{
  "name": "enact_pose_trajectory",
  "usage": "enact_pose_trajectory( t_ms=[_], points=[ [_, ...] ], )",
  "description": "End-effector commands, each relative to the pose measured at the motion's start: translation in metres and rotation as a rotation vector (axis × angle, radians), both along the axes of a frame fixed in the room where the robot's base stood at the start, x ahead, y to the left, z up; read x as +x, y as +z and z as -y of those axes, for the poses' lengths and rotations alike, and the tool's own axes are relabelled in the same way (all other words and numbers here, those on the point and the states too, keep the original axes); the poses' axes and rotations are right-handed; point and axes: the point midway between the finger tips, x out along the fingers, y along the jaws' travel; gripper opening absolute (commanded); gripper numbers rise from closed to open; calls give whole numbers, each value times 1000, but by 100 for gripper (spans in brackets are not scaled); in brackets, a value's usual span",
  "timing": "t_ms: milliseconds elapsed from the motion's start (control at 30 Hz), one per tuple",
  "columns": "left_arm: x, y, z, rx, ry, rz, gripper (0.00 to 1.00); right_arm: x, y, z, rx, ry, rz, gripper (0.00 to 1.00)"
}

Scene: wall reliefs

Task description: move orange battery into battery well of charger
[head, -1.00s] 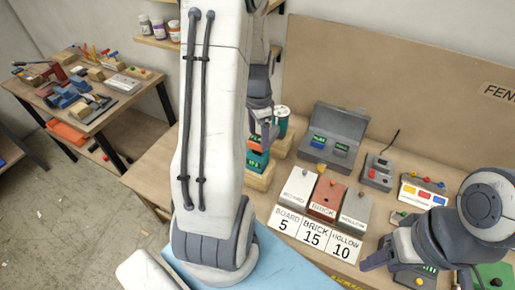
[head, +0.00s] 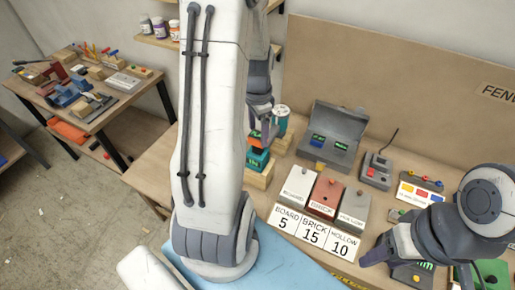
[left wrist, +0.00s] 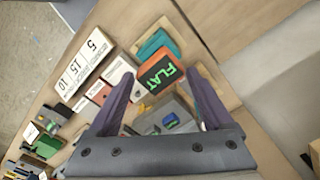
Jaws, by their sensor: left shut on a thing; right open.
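The orange battery (left wrist: 158,72) shows between my left fingers in the left wrist view, with green "FLAT" lettering on its dark face. My left gripper (left wrist: 163,82) is shut on it. In the head view the orange battery (head: 254,137) is partly hidden by my left gripper (head: 259,122), just above a teal block (head: 257,161) on a wooden stand; I cannot tell whether they touch. A small grey corded unit with a red button (head: 377,170) looks like the charger; its well is not clear. My right gripper (head: 380,257) is open and empty at the front right.
A teal-and-white can (head: 281,117) stands behind my left gripper.

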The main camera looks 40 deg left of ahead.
Motion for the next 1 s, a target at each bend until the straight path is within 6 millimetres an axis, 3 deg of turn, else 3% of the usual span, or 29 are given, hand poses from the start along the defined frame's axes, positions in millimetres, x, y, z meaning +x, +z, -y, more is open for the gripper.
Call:
enact_pose_trajectory(
  t_ms=[733, 1000],
  points=[
    [0, 39, 0, 0, 0, 0, 18, 0, 35, 0, 0, 0, 0, 50],
    [0, 40, 0, 0, 0, 0, 18, 0, 36, 0, 0, 0, 0, 50]
  ],
)
